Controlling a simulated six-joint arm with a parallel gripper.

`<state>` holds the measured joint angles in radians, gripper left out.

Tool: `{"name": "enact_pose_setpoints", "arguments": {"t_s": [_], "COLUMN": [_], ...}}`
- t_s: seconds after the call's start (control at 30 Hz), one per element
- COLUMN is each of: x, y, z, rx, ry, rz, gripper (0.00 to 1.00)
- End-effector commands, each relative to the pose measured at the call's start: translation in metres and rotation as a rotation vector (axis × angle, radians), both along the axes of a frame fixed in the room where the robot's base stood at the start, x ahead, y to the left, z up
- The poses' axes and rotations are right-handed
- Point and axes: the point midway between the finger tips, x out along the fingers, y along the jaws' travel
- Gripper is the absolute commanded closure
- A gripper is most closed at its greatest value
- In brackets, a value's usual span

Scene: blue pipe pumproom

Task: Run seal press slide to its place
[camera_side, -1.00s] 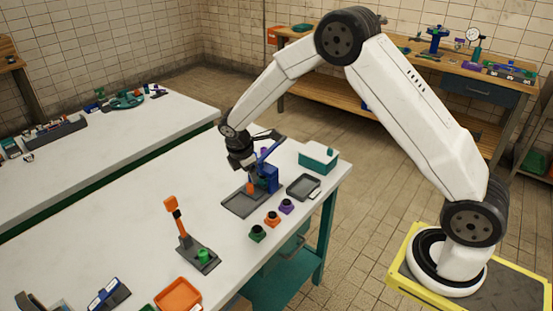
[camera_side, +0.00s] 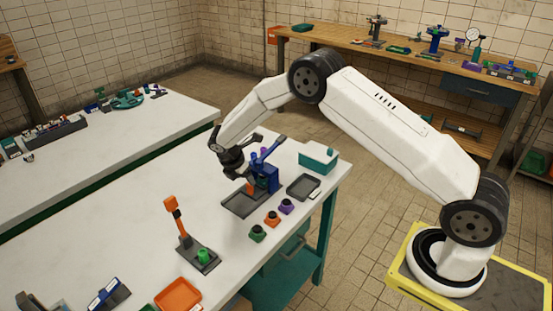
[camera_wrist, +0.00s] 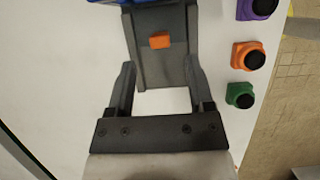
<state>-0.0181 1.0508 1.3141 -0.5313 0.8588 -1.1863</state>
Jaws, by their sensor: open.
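A blue press (camera_side: 266,177) stands at the back of a dark grey base plate (camera_side: 238,204) on the white table. An orange block (camera_side: 249,188) sits on the plate near the press. In the wrist view the orange block (camera_wrist: 159,40) lies on the grey plate (camera_wrist: 158,72), with a blue edge of the press (camera_wrist: 112,2) at the top. I cannot tell which part is the slide. My gripper (camera_wrist: 158,66) is open and empty; its fingers appear either side of the plate, with the block beyond their tips. In the side view my gripper (camera_side: 236,165) is close to the press, apparently above the plate's far side.
Green (camera_side: 257,233), orange (camera_side: 272,218) and purple (camera_side: 286,206) black-topped knobs line the table's front. A grey tray (camera_side: 303,187) and teal box (camera_side: 319,158) are right of the press. An upright orange-handled fixture (camera_side: 176,215) stands front left.

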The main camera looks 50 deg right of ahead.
Motion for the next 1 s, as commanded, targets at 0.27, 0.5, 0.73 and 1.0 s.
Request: {"name": "enact_pose_setpoints", "arguments": {"t_s": [0.27,0.5,0.73,1.0], "x": [-0.001,0.000,0.000,0.000], "y": [-0.014,-0.021,-0.023,-0.023], "z": [-0.033,-0.051,-0.055,-0.055], "rx": [0.001,0.001,0.001,0.001], "ry": [0.001,0.000,-0.001,-0.002], "rz": [-0.003,-0.001,-0.001,-0.001], "gripper": [0.32,0.32,0.32,0.70]}}
